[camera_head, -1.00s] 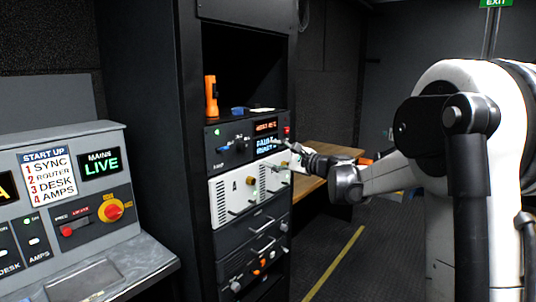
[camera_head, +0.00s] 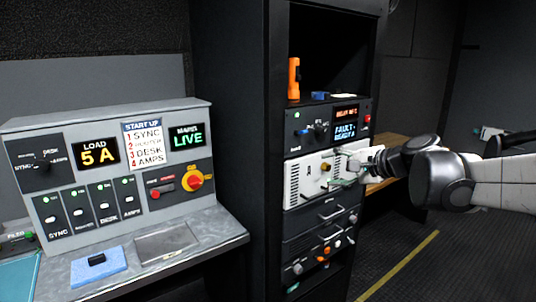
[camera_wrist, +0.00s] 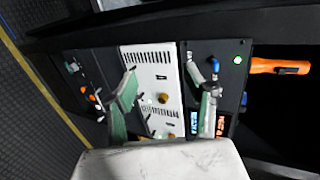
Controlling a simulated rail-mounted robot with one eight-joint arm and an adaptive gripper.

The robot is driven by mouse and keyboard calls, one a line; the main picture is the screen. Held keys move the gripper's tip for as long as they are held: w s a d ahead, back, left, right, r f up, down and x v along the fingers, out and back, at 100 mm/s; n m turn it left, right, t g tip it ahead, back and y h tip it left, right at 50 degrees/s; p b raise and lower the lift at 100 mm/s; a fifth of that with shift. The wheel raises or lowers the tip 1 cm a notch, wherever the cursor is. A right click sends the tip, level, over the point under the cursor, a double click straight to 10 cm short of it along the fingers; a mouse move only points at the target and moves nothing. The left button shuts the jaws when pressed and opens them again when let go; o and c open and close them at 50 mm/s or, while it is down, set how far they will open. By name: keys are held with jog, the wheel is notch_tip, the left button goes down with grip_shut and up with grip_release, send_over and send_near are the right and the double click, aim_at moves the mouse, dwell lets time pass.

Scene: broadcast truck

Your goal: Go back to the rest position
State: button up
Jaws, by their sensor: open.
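My gripper (camera_head: 348,166) is in front of the equipment rack, at the white unit marked A (camera_head: 306,180), below the dark unit with small displays (camera_head: 310,132). In the wrist view its two fingers (camera_wrist: 166,95) are spread apart, with nothing between them but the view of the rack front. Whether a finger touches the rack cannot be told. My arm reaches in from the right in the head view.
An orange flashlight (camera_head: 294,78) stands on the rack shelf. A control console (camera_head: 110,150) with a "LIVE" display is at left, with a blue pad (camera_head: 98,268) on its ledge. A wooden table (camera_head: 385,150) is behind my arm. Dark floor with a yellow line (camera_head: 400,265) lies at right.

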jog(key=s+d+f+n+g+h, duration=0.1)
jog(key=s+f+n+h, duration=0.1)
jog(key=s, duration=0.8)
jog(key=s+f+n+g+h, duration=0.1)
jog(key=s+f+n+h, duration=0.2)
jog(key=s, duration=0.7)
jog(key=s+d+f+n+g+h, duration=0.1)
jog(key=s+f+n+h, duration=0.2)
jog(key=s+f, duration=0.6)
jog(key=s+n, duration=0.2)
jog(key=shift+d+n, duration=0.3)
jog(key=shift+n, duration=0.1)
jog(key=shift+f, duration=0.1)
